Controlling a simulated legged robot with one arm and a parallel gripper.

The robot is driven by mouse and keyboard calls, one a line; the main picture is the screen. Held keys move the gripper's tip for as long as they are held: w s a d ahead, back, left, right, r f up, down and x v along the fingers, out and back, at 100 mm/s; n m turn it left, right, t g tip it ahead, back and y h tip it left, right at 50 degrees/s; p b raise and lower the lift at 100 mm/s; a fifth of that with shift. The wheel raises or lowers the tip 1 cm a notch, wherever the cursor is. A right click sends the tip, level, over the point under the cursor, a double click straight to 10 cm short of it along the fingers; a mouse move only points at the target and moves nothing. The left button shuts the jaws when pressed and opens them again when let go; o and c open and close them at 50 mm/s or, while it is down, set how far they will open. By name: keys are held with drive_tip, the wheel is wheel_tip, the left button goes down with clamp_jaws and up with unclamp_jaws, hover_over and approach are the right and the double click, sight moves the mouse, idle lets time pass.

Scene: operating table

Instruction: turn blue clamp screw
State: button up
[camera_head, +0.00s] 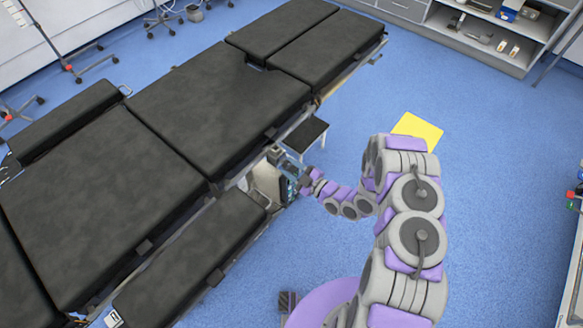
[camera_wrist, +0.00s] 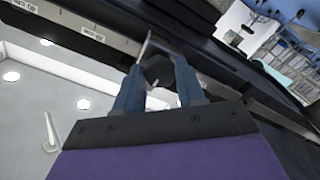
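My gripper (camera_head: 291,187) is at the side edge of the black operating table (camera_head: 223,98), near its side rail. In the wrist view, the two blue-grey fingers of my gripper (camera_wrist: 160,68) stand apart. A dark rounded knob (camera_wrist: 158,71) shows between them, probably the clamp screw, but its blue colour does not show. I cannot tell whether the fingers press on it or only stand around it. A small grey block (camera_head: 275,155) sits on the table's side just beyond my gripper. The screw itself is too small or hidden to make out in the head view.
A small black-topped step (camera_head: 306,134) stands beside the table behind my gripper. A yellow sheet (camera_head: 417,130) lies on the blue floor, partly behind my arm. Shelves (camera_head: 500,35) stand at the back right. The floor on the right is mostly clear.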

drive_tip(key=c, duration=0.6)
